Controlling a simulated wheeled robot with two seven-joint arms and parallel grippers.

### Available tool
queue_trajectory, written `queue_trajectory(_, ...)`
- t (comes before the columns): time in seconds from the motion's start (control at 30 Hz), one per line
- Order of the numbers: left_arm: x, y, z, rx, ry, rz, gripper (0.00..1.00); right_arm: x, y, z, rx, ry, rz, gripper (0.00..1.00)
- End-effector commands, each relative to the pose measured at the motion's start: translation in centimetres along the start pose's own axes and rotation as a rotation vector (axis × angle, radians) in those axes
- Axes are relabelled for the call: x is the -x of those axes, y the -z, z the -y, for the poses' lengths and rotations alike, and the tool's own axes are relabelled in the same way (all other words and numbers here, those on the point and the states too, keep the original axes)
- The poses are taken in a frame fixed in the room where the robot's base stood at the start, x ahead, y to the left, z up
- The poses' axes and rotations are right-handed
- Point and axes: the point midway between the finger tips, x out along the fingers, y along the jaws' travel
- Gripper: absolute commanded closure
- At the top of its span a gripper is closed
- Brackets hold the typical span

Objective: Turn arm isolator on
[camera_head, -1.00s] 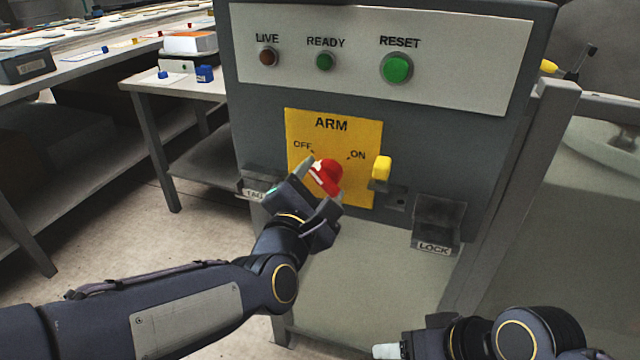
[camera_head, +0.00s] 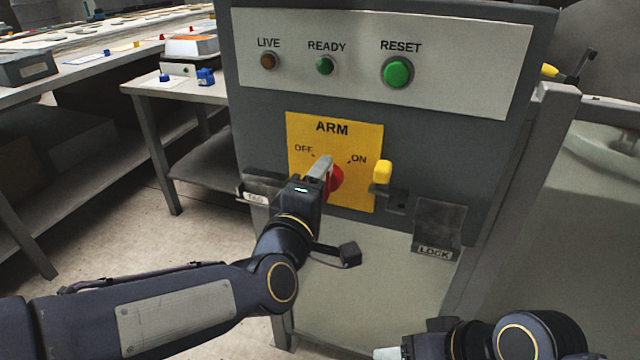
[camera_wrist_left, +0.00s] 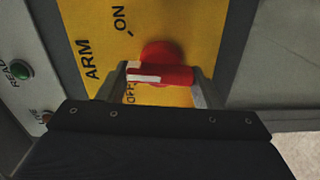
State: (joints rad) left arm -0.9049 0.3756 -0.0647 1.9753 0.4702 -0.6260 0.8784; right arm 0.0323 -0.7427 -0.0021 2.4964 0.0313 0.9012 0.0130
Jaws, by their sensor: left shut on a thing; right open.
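The yellow ARM plate (camera_head: 360,135) is on the front of a grey cabinet, with OFF at upper left and ON at upper right. Its red rotary knob (camera_head: 337,178) sits in the middle, partly hidden by my left gripper (camera_head: 325,172). In the left wrist view, the red handle (camera_wrist_left: 178,75) lies between the fingers, which are shut on it. Its white stripe points toward the top of the plate, between OFF and ON. My right gripper (camera_head: 388,352) is low at the bottom edge, away from the cabinet, open and empty.
A yellow tab (camera_head: 382,172) sticks out right of the plate. A LOCK-labelled holder (camera_head: 438,225) is at lower right; another labelled holder (camera_head: 262,185) is behind my left wrist. LIVE, READY and RESET (camera_head: 397,72) are above. A table (camera_head: 180,92) stands at left.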

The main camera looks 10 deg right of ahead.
Motion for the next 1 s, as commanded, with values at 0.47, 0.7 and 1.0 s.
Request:
queue_trajectory(0.47,0.0,0.0,-0.3,-0.435,0.002,0.0,0.64,1.2,0.6,0.6,0.0,0.0,0.0,0.37)
queue_trajectory(0.7,0.0,-0.1,-0.3,-0.593,0.003,0.001,0.64,1.6,0.8,0.8,0.0,0.0,0.0,0.37)
queue_trajectory(1.0,0.0,-0.1,-0.3,-0.695,0.002,0.001,0.64,1.9,1.0,0.9,0.0,0.0,0.0,0.37)
